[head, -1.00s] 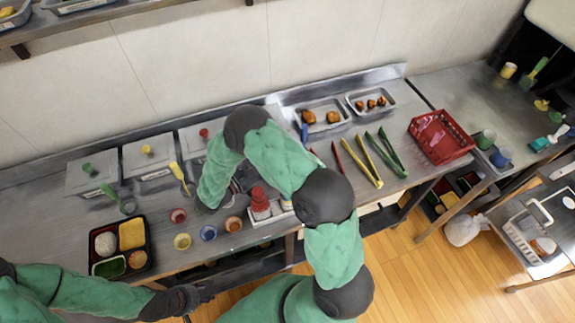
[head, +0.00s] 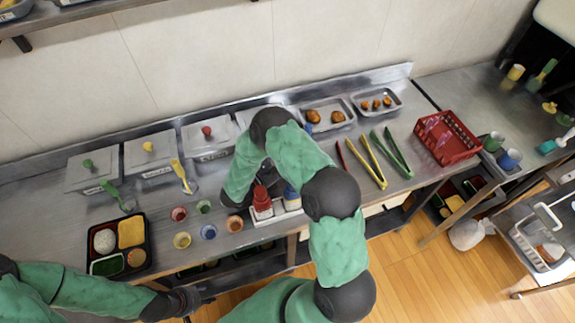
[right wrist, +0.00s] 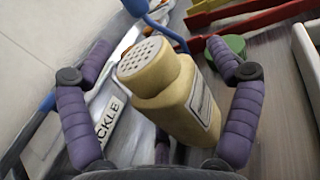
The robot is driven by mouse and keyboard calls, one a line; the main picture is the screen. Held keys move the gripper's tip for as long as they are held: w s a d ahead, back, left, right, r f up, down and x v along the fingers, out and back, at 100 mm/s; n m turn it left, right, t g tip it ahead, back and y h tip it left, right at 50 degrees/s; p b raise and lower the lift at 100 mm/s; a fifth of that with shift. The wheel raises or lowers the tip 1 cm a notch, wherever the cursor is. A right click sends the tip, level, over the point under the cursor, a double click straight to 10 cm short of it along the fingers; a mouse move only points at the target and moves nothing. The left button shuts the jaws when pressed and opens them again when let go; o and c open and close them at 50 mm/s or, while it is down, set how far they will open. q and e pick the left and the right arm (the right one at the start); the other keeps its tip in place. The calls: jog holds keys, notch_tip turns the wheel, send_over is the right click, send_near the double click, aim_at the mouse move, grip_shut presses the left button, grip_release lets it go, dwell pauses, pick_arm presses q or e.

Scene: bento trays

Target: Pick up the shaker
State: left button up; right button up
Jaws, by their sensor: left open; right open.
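The shaker (right wrist: 172,95) is pale yellow-beige with a perforated round top and a small label on its side; it shows in the right wrist view. My right gripper (right wrist: 158,58) is open, with one purple finger on each side of the shaker. I see no clear grip on it, and cannot tell whether a finger touches it. In the head view I cannot make out the shaker near my right forearm, which covers that part of the counter. My left gripper (head: 187,301) is open and empty at the counter's front edge, low on the left.
Small sauce cups (head: 209,232) and a bento tray (head: 147,262) lie to the left. Lidded containers (head: 92,170) line the back. Tongs (head: 366,162) and a red basket (head: 446,137) lie right.

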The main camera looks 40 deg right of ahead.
jog(key=shift+d, duration=0.35)
jog(key=c, duration=1.4)
jog(key=shift+r, duration=0.1)
notch_tip(320, 180, up, 18)
jog(key=p, duration=0.4)
